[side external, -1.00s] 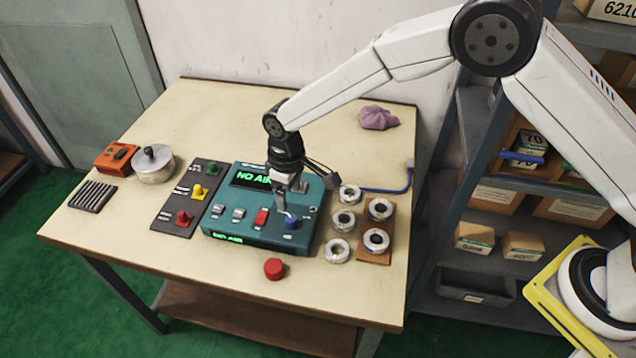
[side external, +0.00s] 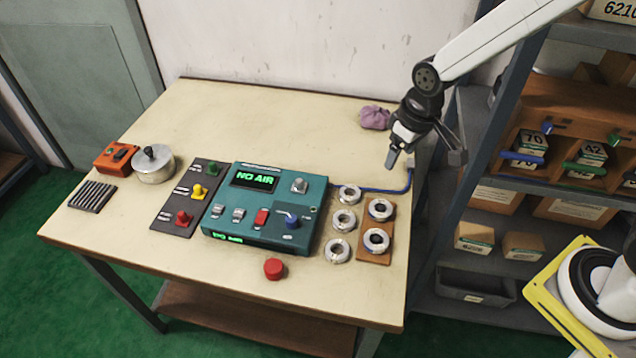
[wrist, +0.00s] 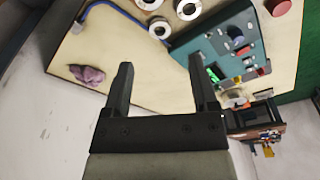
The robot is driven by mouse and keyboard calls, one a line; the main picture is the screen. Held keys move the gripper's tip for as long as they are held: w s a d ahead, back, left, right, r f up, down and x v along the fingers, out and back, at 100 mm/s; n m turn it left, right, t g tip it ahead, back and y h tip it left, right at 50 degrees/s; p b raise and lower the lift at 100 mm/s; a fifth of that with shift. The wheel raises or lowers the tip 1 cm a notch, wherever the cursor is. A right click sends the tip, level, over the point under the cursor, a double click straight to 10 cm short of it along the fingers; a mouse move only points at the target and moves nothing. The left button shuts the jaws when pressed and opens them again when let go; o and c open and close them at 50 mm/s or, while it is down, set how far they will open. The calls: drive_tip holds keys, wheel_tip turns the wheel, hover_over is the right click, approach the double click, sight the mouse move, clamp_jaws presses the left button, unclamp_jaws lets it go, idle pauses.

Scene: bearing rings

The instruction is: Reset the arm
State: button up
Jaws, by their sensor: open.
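My gripper (side external: 391,160) hangs in the air above the right back part of the table, near the purple cloth (side external: 374,118). In the wrist view its two fingers (wrist: 162,88) stand apart with nothing between them. The teal control box (side external: 264,209) sits on the table to the left of my gripper, apart from it. Its display reads "NO AIR". A blue knob (side external: 292,222), a red switch (side external: 262,217) and several grey switches are on its top.
Several bearing rings (side external: 344,221) lie right of the box, some on a brown board (side external: 373,258). A red button (side external: 274,269) is at the front. A lever panel (side external: 184,195), a metal pot (side external: 153,164) and an orange box (side external: 117,156) stand left. A shelf rack (side external: 490,150) is at the right.

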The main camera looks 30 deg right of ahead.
drive_tip(key=s+d+m, duration=0.2)
drive_tip(key=s+d, duration=0.4)
drive_tip(key=s, duration=0.3)
drive_tip(key=shift+s+r+t, duration=0.4)
drive_tip(key=shift+r, duration=0.05)
